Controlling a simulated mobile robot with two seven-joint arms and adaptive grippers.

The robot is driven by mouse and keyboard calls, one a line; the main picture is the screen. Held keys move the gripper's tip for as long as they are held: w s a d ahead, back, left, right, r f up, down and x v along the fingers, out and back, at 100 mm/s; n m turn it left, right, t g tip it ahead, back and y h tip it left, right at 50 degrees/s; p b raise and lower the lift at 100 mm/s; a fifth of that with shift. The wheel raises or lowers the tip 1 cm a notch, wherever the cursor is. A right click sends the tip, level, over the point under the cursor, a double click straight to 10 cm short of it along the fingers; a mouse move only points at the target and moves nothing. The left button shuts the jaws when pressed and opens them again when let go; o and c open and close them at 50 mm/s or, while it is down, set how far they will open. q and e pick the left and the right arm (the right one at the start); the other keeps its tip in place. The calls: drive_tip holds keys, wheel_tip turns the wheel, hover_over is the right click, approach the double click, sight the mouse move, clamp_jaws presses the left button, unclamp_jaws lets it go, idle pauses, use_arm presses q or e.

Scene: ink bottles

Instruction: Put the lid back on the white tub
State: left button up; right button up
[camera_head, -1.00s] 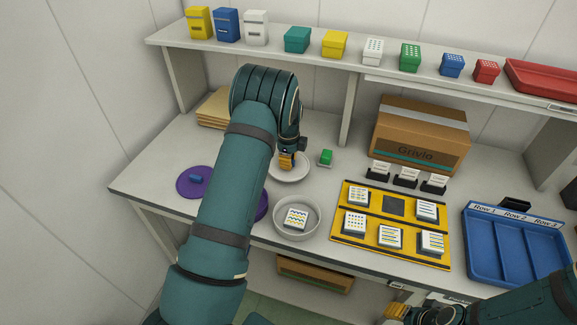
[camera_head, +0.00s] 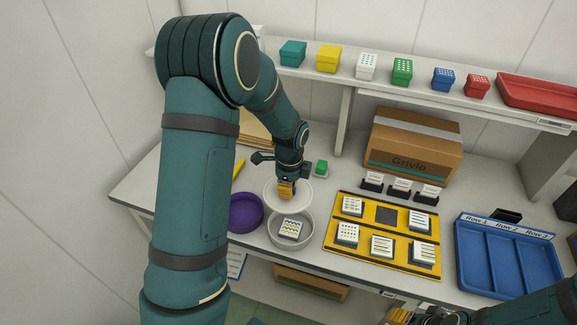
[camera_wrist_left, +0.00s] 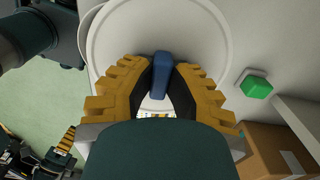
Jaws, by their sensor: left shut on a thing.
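My left gripper (camera_head: 287,190) is shut on the blue knob (camera_wrist_left: 161,75) of the white lid (camera_head: 301,187). The knob stands between the two orange fingers in the left wrist view, with the round lid (camera_wrist_left: 120,35) spread around it. In the head view the lid overlaps the back rim of the white tub (camera_head: 304,241); its exact height above the tub is hard to tell. The tub is open at the front, and a patterned block (camera_head: 291,228) shows inside. My right gripper (camera_head: 398,315) is at the bottom edge, partly cut off.
A yellow board with several blocks (camera_head: 386,251) lies to the right. A cardboard box (camera_head: 412,146) and a blue tray (camera_head: 505,265) stand farther right.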

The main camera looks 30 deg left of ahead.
sight(291, 208)
use_arm(q)
drive_tip(key=s+d, duration=0.3)
drive_tip(key=s, duration=0.1)
drive_tip(key=shift+d+r, duration=0.2)
drive_tip(key=shift+r, duration=0.05)
drive_tip(key=shift+s+d+f, duration=0.1)
drive_tip(key=shift+s+d, duration=0.1)
drive_tip(key=shift+s, duration=0.05)
drive_tip(key=shift+f+b, duration=1.5)
drive_tip(key=shift+f, duration=0.65)
drive_tip(key=shift+f+b, duration=0.75)
drive_tip(key=shift+f, duration=0.25)
drive_tip(key=shift+f, duration=0.15)
drive_tip(key=o, duration=1.3)
drive_tip(key=shift+o, duration=0.2)
